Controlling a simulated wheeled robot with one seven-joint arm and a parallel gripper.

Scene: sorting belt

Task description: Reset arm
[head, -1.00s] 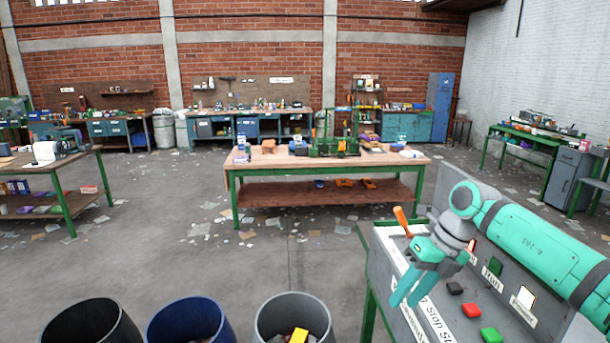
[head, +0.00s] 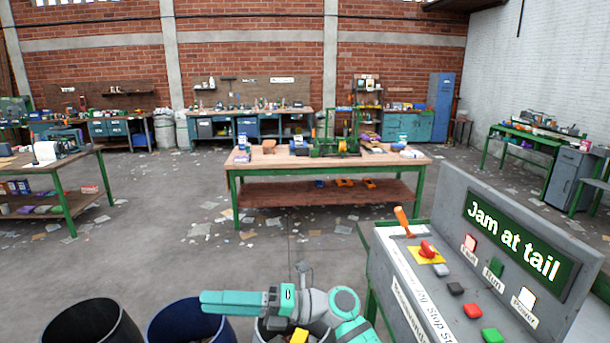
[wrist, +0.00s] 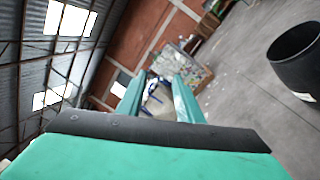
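My gripper (head: 232,303) is low in the front middle of the head view. Its teal fingers point left, above the rims of the blue bin and the grey bin. In the wrist view the two fingers (wrist: 158,95) stand apart with nothing between them, so it is open and empty. My arm is folded low, with part of it cut off by the bottom edge. It is clear of the control panel (head: 390,262) at the right.
The panel carries an orange-handled lever (head: 403,220), a red button (head: 427,249) on yellow, and a screen (head: 515,237) reading "Jam at tail". A black bin (head: 93,325), blue bin (head: 190,325) and grey bin (head: 262,335) stand in front. Open floor lies before the workbench (head: 330,165).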

